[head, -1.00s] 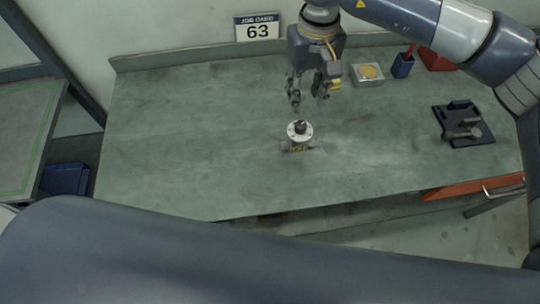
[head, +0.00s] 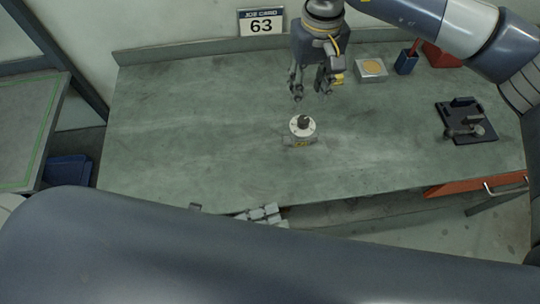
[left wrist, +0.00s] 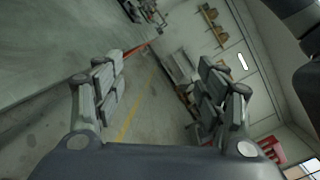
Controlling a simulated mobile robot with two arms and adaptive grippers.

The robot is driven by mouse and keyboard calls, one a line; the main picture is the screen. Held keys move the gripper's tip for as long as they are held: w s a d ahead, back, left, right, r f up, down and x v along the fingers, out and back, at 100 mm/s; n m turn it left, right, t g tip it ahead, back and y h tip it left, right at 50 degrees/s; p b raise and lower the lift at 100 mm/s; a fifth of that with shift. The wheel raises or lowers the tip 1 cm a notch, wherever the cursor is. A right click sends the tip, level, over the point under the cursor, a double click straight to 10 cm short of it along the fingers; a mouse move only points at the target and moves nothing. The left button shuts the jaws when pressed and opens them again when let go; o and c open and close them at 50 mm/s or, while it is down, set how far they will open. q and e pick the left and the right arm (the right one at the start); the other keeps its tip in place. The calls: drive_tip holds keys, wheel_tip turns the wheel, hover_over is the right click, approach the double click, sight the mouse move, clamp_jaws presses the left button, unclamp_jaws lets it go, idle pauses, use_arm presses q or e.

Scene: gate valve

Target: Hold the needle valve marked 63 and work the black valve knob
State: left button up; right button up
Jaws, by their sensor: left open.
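The needle valve (head: 302,135) stands upright on the bench, with a pale round top and a small yellow mark. Its black valve knob (head: 304,119) sticks up from the top; no number is readable on it. My right gripper (head: 312,95) points down above and just behind the valve, with its fingers apart and empty. My left gripper (head: 229,211) is at the bench's front edge, left of and nearer than the valve. It is mostly hidden by my own arm. In the left wrist view, the left gripper (left wrist: 160,76) is open with nothing between its fingers.
Along the right are a tray with a yellow disc (head: 371,69), a blue cup (head: 406,62), a red container (head: 441,55) and a black fixture (head: 466,122). The bench (head: 190,120) left of the valve is clear.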

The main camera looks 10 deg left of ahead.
sight(301, 132)
use_arm(q)
drive_tip(key=w+a+f+m+t+y, duration=0.1)
drive_tip(key=w+t, duration=0.1)
drive_tip(key=w, duration=0.3)
drive_tip(key=w+a+f+m+t+y, duration=0.1)
drive_tip(key=w+m+t+y, duration=0.1)
drive_tip(key=w, duration=0.4)
drive_tip(key=w+a+f+m+t+y, duration=0.1)
drive_tip(key=w+f+m+y, duration=0.1)
drive_tip(key=w, duration=0.3)
drive_tip(key=shift+w+a+t, duration=0.15)
drive_tip(key=shift+a+t, duration=0.05)
drive_tip(key=shift+t, duration=0.2)
drive_tip(key=shift+w+d, duration=0.35)
drive_tip(key=shift+w, duration=0.25)
drive_tip(key=x, duration=0.9)
drive_tip(key=shift+w+f, duration=0.2)
drive_tip(key=shift+w, duration=0.1)
drive_tip(key=shift+c, duration=0.6)
drive_tip(key=c, duration=1.4)
drive_tip(key=shift+c, duration=0.2)
